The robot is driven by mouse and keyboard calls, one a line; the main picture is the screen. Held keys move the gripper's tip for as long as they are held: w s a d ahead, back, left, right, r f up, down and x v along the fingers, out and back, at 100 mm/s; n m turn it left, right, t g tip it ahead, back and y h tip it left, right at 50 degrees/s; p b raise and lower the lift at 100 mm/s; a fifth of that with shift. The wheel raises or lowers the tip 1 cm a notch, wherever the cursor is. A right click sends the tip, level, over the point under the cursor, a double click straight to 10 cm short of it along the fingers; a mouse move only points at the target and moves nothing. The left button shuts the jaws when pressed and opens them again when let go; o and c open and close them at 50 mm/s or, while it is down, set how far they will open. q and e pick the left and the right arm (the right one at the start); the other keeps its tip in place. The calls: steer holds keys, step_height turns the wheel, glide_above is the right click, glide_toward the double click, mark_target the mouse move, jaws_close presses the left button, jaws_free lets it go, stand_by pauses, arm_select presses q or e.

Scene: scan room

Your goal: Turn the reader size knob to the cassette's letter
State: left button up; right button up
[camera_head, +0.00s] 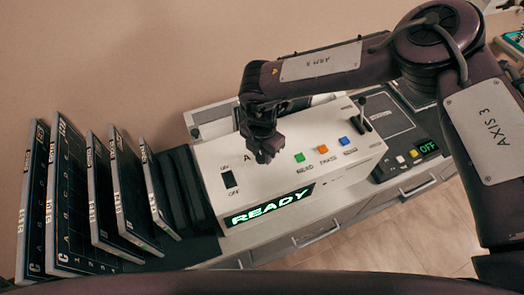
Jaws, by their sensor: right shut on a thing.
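The reader (300,165) is a white box on the counter, with a green-lit READY display (270,205) on its front. My right gripper (266,154) points down on its top and is shut on the size knob, which it hides. A letter A is printed just left of the gripper; other letters around the knob are hidden, and the knob's pointing cannot be told. Several dark cassettes (68,195) stand in a row on the left; the two leftmost show a C at a lower corner. My left gripper is not in view.
A dark unit with an OFF display (428,147) stands at right. Drawers line the counter front.

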steer(key=shift+f+n+b, duration=0.15)
steer(key=shift+n+b, duration=1.05)
steer(key=shift+b, duration=0.15)
steer(key=n+b, duration=0.2)
steer(key=shift+w+n, duration=0.1)
steer(key=shift+n, duration=0.2)
steer(key=n+b, duration=0.3)
steer(key=shift+a+n, duration=0.1)
steer(key=shift+n, duration=0.2)
steer(key=shift+r+n+b, duration=0.2)
steer(key=shift+n+b, duration=0.7)
steer(key=shift+n, duration=0.7)
steer(key=o, duration=1)
steer(key=shift+c, duration=0.2)
steer(key=shift+r, duration=0.1)
